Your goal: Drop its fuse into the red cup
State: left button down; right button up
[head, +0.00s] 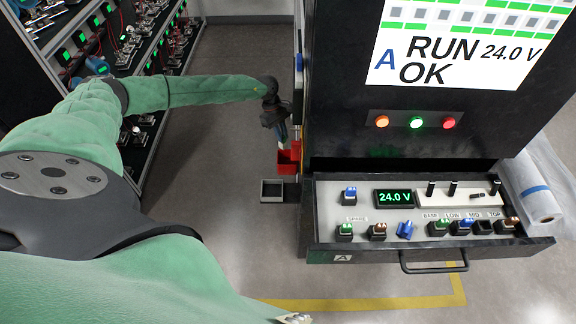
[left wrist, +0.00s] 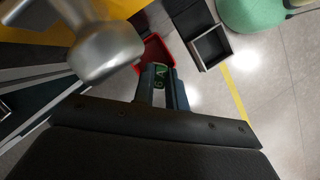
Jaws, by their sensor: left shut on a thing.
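My left gripper (head: 283,138) points down beside the left side of the black cabinet, just above the red cup (head: 289,160). In the left wrist view my left gripper (left wrist: 163,90) is shut on a small dark fuse with green markings (left wrist: 160,77). The red cup (left wrist: 151,51) shows there just beyond the fingertips, partly covered by the gripper and the fuse. The fuse looks over or near the cup's rim; I cannot tell the height between them. The fuse is not clear in the head view.
A small dark open tray (head: 272,190) is below the cup; it also shows in the left wrist view (left wrist: 210,47). The open drawer (head: 360,235) holds several fuses and a 24.0 V display. A rack (head: 125,45) stands left. A plastic-wrapped roll (head: 536,198) is right.

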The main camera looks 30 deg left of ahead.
pick_arm(q)
jog(key=shift+f, duration=1)
pick_arm(e)
jog(key=shift+w+a+r, duration=0.1)
jog(key=shift+a+r, duration=0.1)
jog(key=shift+r, duration=0.4)
pick_arm(q)
jog(key=c, duration=1.3)
grip_release()
jog(key=shift+c, duration=0.2)
pick_arm(e)
jog(key=shift+w, duration=0.1)
jog(key=shift+w, duration=0.15)
